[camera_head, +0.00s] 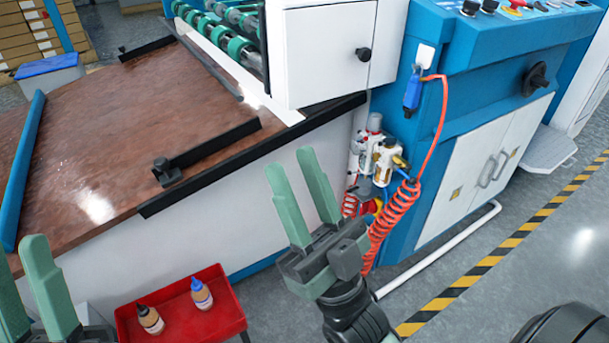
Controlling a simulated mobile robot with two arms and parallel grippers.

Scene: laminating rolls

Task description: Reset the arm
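My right gripper (296,186) has two green fingers pointing up, with a gap between them. It is open and empty, in front of the white side of the laminating machine. My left gripper (22,264) shows at the lower left edge, partly cut off. Its two green fingers stand apart with nothing visible between them.
The machine has a brown feed table (130,110) and a blue control cabinet (500,50). A red coiled hose (398,212) hangs close to the right of my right gripper. A red tray (180,325) with two bottles stands between the grippers. Striped floor tape (510,245) runs at the right.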

